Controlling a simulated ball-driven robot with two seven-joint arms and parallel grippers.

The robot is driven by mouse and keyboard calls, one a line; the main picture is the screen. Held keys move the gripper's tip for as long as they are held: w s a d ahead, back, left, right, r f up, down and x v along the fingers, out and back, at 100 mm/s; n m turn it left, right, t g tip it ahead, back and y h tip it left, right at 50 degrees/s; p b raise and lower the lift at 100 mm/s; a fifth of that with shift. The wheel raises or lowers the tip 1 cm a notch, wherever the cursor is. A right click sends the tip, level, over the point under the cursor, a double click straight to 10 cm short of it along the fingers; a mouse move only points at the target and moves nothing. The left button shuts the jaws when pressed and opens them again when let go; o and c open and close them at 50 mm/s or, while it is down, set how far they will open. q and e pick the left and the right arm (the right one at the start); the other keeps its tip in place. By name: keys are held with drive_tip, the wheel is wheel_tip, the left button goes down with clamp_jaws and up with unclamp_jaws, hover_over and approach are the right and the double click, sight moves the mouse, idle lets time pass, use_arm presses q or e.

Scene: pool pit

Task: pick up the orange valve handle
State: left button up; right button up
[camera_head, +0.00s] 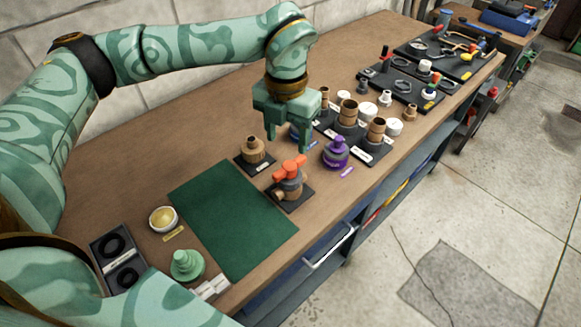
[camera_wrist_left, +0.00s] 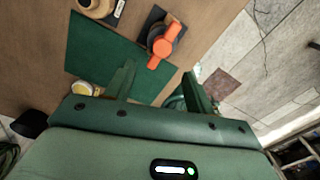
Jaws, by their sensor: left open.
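The orange valve handle (camera_head: 288,168) sits on top of a dark and bronze valve body (camera_head: 290,187) on a black base plate, at the right edge of the green mat. My left gripper (camera_head: 288,143) is above and behind the handle in the head view, fingers pointing down, open and empty. In the left wrist view the handle (camera_wrist_left: 161,46) lies ahead of the two spread fingers (camera_wrist_left: 158,74), slightly right of the picture's middle, with no contact visible. My right gripper is not in view.
Several bronze cylinders and white caps are behind. The green mat (camera_head: 230,220) is bare. A green stepped piece (camera_head: 187,265) stands near the front.

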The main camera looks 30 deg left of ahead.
use_arm(q)
hover_over(290, 165)
drive_tip(key=f, duration=0.4)
drive_tip(key=shift+s+a+f+b, duration=0.1)
drive_tip(key=shift+s+a+b, duration=0.05)
drive_tip(key=shift+s+b, duration=0.15)
drive_tip(key=f, duration=0.1)
drive_tip(key=f+b, duration=0.1)
drive_tip(key=f, duration=0.3)
drive_tip(key=shift+w, duration=0.35)
drive_tip(key=shift+r, duration=0.1)
drive_tip(key=shift+c, duration=0.6)
drive_tip(key=c, duration=0.9)
